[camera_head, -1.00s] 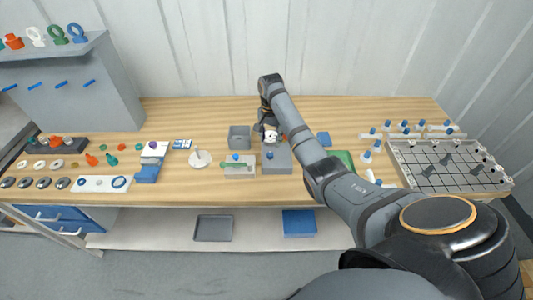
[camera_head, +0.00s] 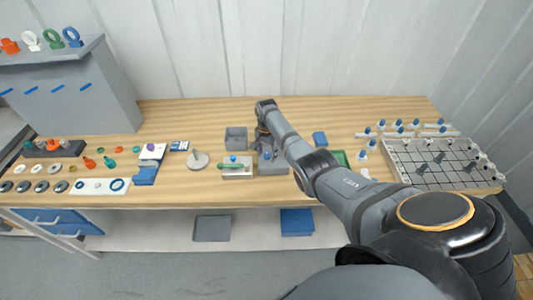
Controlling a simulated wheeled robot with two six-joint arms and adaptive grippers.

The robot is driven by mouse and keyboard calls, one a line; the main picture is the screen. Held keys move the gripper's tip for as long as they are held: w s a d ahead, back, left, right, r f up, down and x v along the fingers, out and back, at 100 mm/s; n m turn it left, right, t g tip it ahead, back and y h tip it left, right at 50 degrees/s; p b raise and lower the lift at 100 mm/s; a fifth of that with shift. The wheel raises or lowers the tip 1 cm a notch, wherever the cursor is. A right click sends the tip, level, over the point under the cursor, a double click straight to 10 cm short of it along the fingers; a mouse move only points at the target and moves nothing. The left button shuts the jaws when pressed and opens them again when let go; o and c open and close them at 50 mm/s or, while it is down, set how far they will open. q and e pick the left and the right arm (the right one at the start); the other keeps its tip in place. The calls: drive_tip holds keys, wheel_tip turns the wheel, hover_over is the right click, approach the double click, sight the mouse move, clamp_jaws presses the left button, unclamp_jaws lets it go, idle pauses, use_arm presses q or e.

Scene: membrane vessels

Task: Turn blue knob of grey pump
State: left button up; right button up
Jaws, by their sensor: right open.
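The grey pump (camera_head: 274,168) is a grey block on the wooden bench, just right of the bench's middle. Its small blue knob (camera_head: 267,155) shows on the top of the block. My right gripper (camera_head: 263,146) points down at the back of the pump, right by the knob. It is open. The gripper is small and dark here, and I cannot tell whether its fingers touch or surround the knob. My left gripper is out of view.
A white base with a green cylinder and blue knob (camera_head: 235,168) stands close left of the pump. A grey open box (camera_head: 236,138) is behind it. A grid rack (camera_head: 440,170) stands far right.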

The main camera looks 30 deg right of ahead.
clamp_jaws()
idle(0.3)
drive_tip(key=shift+n, duration=0.3)
drive_tip(key=n+p, duration=0.1)
drive_tip(key=n, duration=0.2)
drive_tip(key=shift+n, duration=0.3)
drive_tip(key=n, duration=0.4)
drive_tip(key=shift+s+n, duration=0.1)
drive_tip(key=shift+n, duration=0.2)
drive_tip(key=n, duration=0.4)
drive_tip(key=shift+d+p, duration=0.1)
drive_tip(key=shift+p, duration=0.25)
drive_tip(key=shift+n, duration=2.5)
